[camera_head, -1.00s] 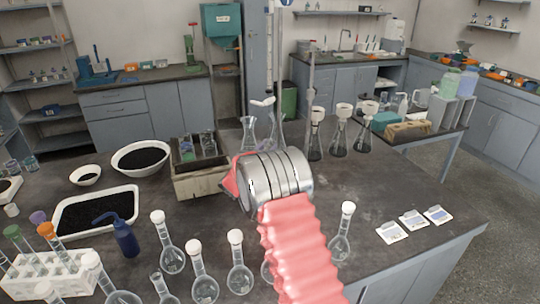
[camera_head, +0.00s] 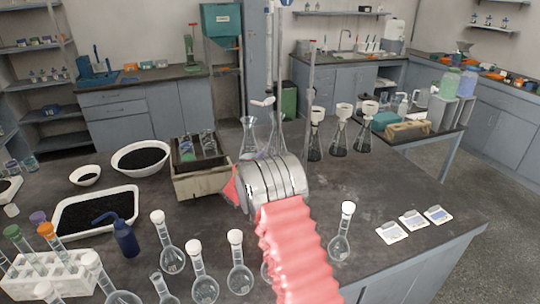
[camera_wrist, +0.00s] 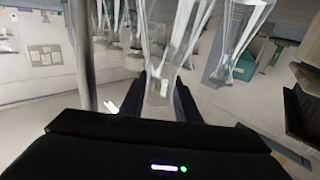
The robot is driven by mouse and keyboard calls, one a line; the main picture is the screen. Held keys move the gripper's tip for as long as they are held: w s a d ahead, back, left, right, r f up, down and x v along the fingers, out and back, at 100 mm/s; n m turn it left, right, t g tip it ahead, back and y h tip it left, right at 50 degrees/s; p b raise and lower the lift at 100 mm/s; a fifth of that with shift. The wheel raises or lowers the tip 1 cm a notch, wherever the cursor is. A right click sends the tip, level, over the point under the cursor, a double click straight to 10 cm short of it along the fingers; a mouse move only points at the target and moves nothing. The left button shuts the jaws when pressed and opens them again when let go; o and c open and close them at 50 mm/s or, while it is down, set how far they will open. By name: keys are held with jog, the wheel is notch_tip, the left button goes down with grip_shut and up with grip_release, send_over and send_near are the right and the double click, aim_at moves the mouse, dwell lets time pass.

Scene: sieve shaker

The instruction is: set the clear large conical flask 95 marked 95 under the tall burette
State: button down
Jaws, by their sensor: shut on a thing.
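My gripper (camera_wrist: 166,98) is shut on the neck of a clear conical flask (camera_wrist: 170,60), which widens away from the fingers in the inverted-looking wrist view. No number is legible on it. In the head view my silver wrist hides the fingers. A clear flask (camera_head: 249,136) stands just beyond my wrist on the left; glass beside it is partly hidden by my wrist. The tall burette (camera_head: 270,50) rises on a stand behind my wrist, with its lower end near the flasks. A second clear flask (camera_wrist: 238,45) is right of the held one in the wrist view.
Several dark-bottomed flasks with white funnels (camera_head: 341,130) stand right of the burette. A wooden box (camera_head: 201,180) is left of my wrist. Several round flasks (camera_head: 239,270) and a blue wash bottle (camera_head: 124,238) stand in front. The bench right of my arm is mostly clear.

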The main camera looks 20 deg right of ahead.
jog(key=shift+f, duration=0.1)
jog(key=c, duration=1.3)
grip_release()
jog(key=shift+c, duration=0.2)
jog(key=v, duration=1.2)
jog(key=shift+r, duration=0.25)
